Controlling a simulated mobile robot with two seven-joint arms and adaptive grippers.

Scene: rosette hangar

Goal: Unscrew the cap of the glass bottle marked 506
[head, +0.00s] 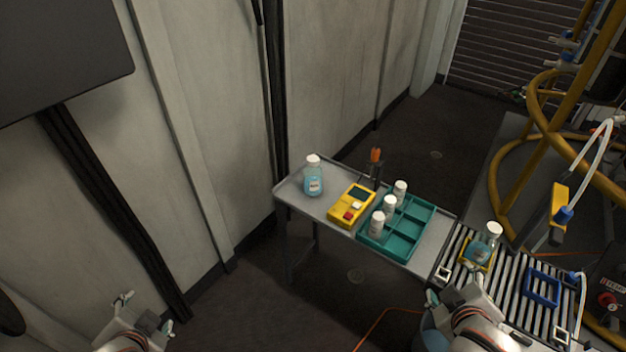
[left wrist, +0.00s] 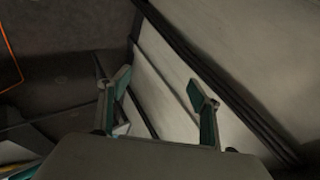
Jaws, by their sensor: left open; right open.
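A glass bottle with blue liquid and a white cap (head: 314,177) stands upright at the left end of the grey table. A second such bottle (head: 485,247) stands in a yellow holder on the roller conveyor at right; it looks slightly tilted in the picture. Their label marks are too small to read, so I cannot tell which is 506. My right gripper (head: 457,287) is open and empty, just in front of the conveyor bottle. My left gripper (head: 145,312) is open at the lower left, far from both bottles. Its spread, empty fingers show in the left wrist view (left wrist: 160,85).
The grey table (head: 303,203) also holds a yellow device (head: 351,206) and a teal tray (head: 408,243) with several white-capped small bottles. A blue frame (head: 543,288) lies on the conveyor (head: 515,285). Yellow pipes (head: 497,190) rise at right. A wall closes off the left.

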